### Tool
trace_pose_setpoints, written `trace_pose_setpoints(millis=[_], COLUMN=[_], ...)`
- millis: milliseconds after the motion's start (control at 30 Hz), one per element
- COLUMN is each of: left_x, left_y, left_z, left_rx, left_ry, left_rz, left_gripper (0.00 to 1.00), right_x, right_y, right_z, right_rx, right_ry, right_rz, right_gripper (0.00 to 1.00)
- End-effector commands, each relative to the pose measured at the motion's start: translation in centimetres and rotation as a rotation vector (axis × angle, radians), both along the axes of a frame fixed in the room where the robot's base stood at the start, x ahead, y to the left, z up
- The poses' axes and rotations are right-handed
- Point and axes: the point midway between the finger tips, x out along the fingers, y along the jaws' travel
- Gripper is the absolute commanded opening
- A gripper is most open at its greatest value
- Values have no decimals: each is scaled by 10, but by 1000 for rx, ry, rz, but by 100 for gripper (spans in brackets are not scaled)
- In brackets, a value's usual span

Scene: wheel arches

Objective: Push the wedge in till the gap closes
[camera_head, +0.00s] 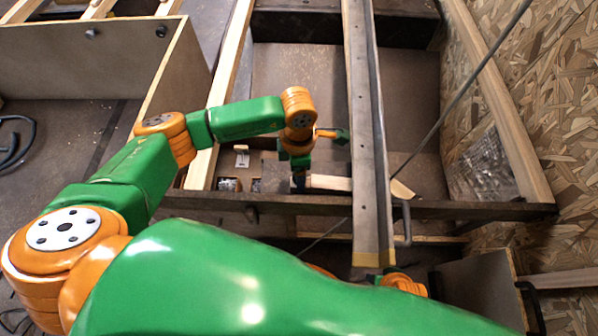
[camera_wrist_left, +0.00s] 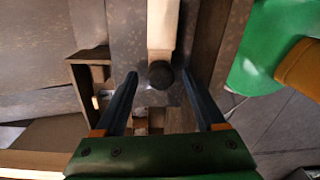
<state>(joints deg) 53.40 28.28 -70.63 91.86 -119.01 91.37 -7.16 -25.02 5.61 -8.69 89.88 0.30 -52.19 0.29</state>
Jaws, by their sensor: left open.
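The pale wooden wedge (camera_head: 331,183) lies crosswise by the long dark-faced beam (camera_head: 366,140) in the head view. A pale tip shows on the beam's right side; the part between is hidden under the beam. My left gripper (camera_head: 298,182) points down at the wedge's left end. In the left wrist view the gripper (camera_wrist_left: 160,76) is open, one finger on each side of a dark round knob at the near end of the pale wedge (camera_wrist_left: 162,25). I cannot tell whether the fingers touch it. The gap itself is hidden. My right gripper is not in view.
A dark cross rail (camera_head: 450,210) runs just in front of the wedge. A thin rod (camera_head: 455,95) slants across the right side, near a chipboard wall (camera_head: 550,90). A small pale block (camera_head: 241,156) lies left of my gripper. A grey-brown panel (camera_head: 95,65) stands at the upper left.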

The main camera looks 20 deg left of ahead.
Motion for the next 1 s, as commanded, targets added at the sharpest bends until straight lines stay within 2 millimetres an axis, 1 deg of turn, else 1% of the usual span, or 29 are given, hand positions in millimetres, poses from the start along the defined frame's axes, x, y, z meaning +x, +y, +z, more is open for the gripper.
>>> trace_pose_setpoints(millis=[167, 200, 267, 300, 367, 400, 467, 1000], left_x=[0, 0, 0, 0, 0, 0, 0, 0], left_y=[0, 0, 0, 0, 0, 0, 0, -1], left_z=[0, 0, 0, 0, 0, 0, 0, 0], left_rx=[-1, -1, -1, -1, -1, -1, -1, -3], left_ry=[0, 0, 0, 0, 1, 1, 1, 1], left_rz=[0, 0, 0, 0, 1, 1, 1, 1], left_gripper=[72, 69, 53, 42, 26, 15, 0, 0], right_x=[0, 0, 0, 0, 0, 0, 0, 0], right_y=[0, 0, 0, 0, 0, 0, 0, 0], right_z=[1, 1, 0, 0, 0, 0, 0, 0], right_rx=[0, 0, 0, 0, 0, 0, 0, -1], right_ry=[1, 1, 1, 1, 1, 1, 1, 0], right_rz=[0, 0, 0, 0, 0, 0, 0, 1], right_gripper=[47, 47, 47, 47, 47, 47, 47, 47])
